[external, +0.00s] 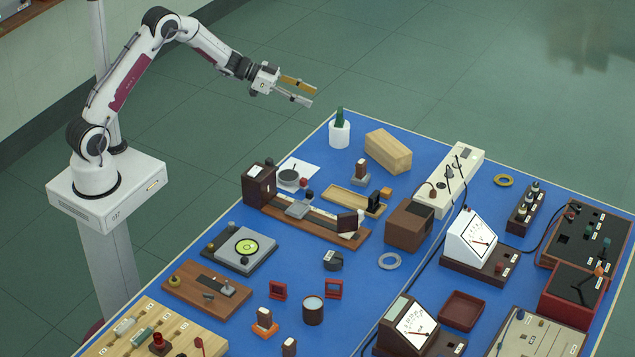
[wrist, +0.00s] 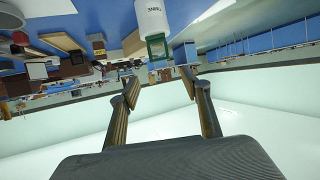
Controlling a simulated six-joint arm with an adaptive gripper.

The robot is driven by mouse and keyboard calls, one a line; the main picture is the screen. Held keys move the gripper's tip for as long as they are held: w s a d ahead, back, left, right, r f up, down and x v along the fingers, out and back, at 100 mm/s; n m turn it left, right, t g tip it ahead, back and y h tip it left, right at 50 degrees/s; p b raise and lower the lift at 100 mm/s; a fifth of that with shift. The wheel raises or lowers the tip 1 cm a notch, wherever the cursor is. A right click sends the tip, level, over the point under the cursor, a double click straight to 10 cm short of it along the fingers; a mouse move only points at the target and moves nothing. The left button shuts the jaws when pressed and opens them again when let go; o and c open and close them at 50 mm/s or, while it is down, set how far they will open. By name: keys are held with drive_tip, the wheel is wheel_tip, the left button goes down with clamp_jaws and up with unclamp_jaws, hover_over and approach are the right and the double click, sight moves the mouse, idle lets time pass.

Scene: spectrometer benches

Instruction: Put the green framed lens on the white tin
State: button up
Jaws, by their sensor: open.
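The green framed lens (external: 339,117) stands upright on top of the white tin (external: 340,136), at the far corner of the blue bench. In the wrist view, which looks upside down, the lens (wrist: 157,47) shows a green frame with a pale centre and touches the end of the labelled tin (wrist: 152,16). My gripper (external: 311,94) is open and empty, up and to the left of the lens, just off the bench corner. In the wrist view the fingertips (wrist: 159,77) are spread, with the lens beyond the gap and apart from them.
A wooden block (external: 388,151) lies right of the tin. A white sheet with a round dish (external: 289,177) and a small weight-like block (external: 360,172) stand nearer. A long cream box (external: 449,180) and meters (external: 472,240) fill the right. Free air surrounds my gripper.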

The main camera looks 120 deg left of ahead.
drive_tip(key=shift+r, duration=0.1)
idle(0.3)
drive_tip(key=w+d+r+g+y, duration=0.2)
drive_tip(key=w+d+r, duration=0.7)
drive_tip(key=r, duration=0.3)
drive_tip(key=d+r+g, duration=0.1)
drive_tip(key=d+r, duration=0.3)
drive_tip(key=d, duration=0.4)
drive_tip(key=d+r, duration=0.3)
drive_tip(key=d, duration=0.4)
drive_tip(key=s+d+m+g+h, duration=0.1)
drive_tip(key=s+d, duration=0.3)
drive_tip(key=d, duration=0.6)
drive_tip(key=s+d+g+h, duration=0.1)
drive_tip(key=s+d, duration=0.2)
drive_tip(key=d, duration=0.7)
drive_tip(key=s+d+f+m+g+h, duration=0.1)
drive_tip(key=s+d+f+h, duration=0.1)
drive_tip(key=s+d, duration=0.6)
drive_tip(key=s+d+f+m+g+h, duration=0.1)
drive_tip(key=s+d+f+m+h, duration=0.1)
drive_tip(key=s+d, duration=0.6)
drive_tip(key=shift+s+d+f+m+h, duration=0.3)
drive_tip(key=shift+d+f+h, duration=0.45)
drive_tip(key=shift+d, duration=0.4)
